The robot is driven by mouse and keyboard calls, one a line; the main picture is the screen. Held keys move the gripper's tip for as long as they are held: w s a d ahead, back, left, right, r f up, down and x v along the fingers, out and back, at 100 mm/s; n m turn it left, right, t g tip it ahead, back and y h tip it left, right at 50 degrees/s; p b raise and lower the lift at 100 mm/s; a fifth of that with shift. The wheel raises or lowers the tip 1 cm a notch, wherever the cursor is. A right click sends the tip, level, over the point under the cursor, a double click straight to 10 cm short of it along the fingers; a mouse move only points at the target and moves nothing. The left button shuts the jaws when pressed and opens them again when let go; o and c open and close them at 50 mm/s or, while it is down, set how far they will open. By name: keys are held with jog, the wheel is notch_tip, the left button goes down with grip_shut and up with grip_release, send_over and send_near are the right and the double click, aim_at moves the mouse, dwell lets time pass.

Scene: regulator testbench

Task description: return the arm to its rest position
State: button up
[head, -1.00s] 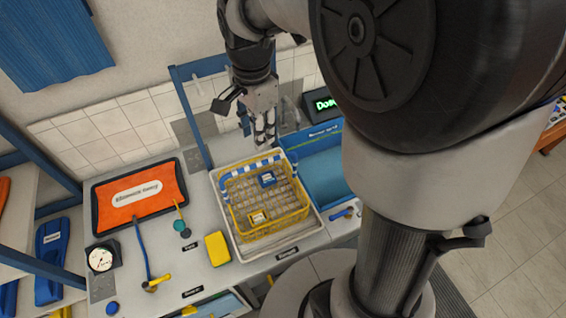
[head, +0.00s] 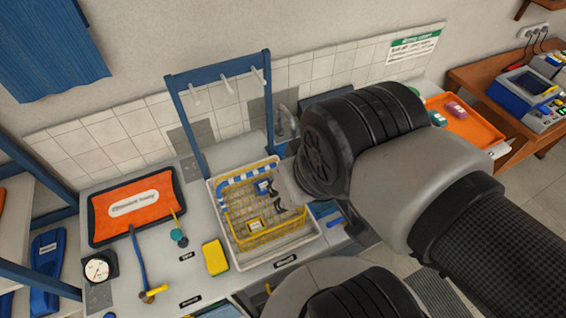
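My arm extends in from the right in the head view, its large black joint covering part of the sink area. My gripper (head: 277,196) shows in part at the left of that joint, in front of the yellow wire basket (head: 243,235) in the picture. Its two dark fingers look apart, with nothing seen between them. The wrist behind them is mostly hidden by the arm. The basket, with a blue-and-white handle, stands in a white tray (head: 231,250) and holds small blue and yellow items.
A blue rack (head: 181,110) with white hooks stands behind the basket. A yellow sponge (head: 215,257), a hammer (head: 139,262), a gauge (head: 97,269) and an orange mat (head: 135,224) lie on the left counter. A wooden table (head: 478,82) with an orange tray stands at the right.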

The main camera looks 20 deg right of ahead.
notch_tip(320, 180, down, 9)
jog(key=b, duration=0.9)
jog(key=shift+f, duration=0.15)
